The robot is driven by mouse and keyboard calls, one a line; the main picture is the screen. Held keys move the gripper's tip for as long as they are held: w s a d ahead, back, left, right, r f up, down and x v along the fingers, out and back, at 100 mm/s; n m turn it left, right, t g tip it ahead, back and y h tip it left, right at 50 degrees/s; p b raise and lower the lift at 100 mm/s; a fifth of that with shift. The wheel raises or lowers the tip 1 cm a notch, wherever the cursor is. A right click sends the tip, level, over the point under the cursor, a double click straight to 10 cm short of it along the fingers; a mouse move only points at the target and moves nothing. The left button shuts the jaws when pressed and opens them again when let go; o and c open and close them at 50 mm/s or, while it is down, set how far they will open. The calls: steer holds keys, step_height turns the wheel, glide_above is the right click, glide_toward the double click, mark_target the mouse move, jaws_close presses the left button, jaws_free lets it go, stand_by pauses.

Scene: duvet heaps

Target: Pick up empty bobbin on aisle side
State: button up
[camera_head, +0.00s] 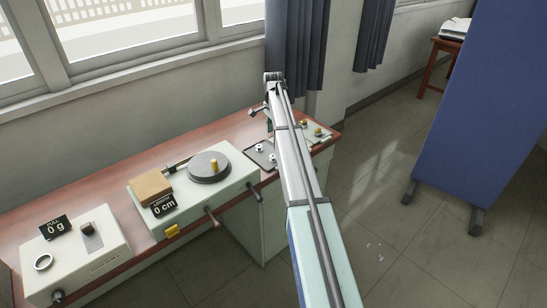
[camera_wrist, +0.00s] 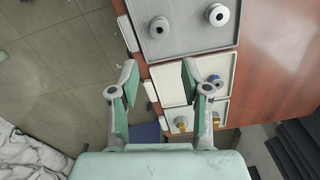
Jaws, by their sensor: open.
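Two pale grey spools with dark centres and no visible thread lie on a grey tray (camera_wrist: 190,38). The aisle-side empty bobbin (camera_wrist: 158,26) is nearer the desk edge and floor; the other bobbin (camera_wrist: 217,14) is farther in. In the head view, the aisle-side bobbin (camera_head: 272,158) and the other one (camera_head: 259,148) sit on the dark tray left of my arm. My gripper (camera_wrist: 158,70) is open and empty in the wrist view, its fingers spread over the desk edge, with the aisle-side bobbin beyond the fingertips. In the head view my arm hides much of the tray area.
White trays beside the grey one hold a blue spool (camera_wrist: 213,79) and yellow spools (camera_wrist: 181,124), partly behind my right finger. A machine with a round dark plate (camera_head: 209,167) and a scale (camera_head: 75,256) stand left on the desk. A blue screen (camera_head: 480,110) stands right.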

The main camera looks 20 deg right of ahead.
steer(key=p, duration=0.2)
glide_above(273, 155)
steer(key=f, duration=0.8)
steer(key=shift+s, duration=0.3)
steer(key=shift+a+f+p, duration=0.15)
steer(key=shift+f+p, duration=1.05)
steer(key=shift+f, duration=1.3)
steer(key=c, duration=0.7)
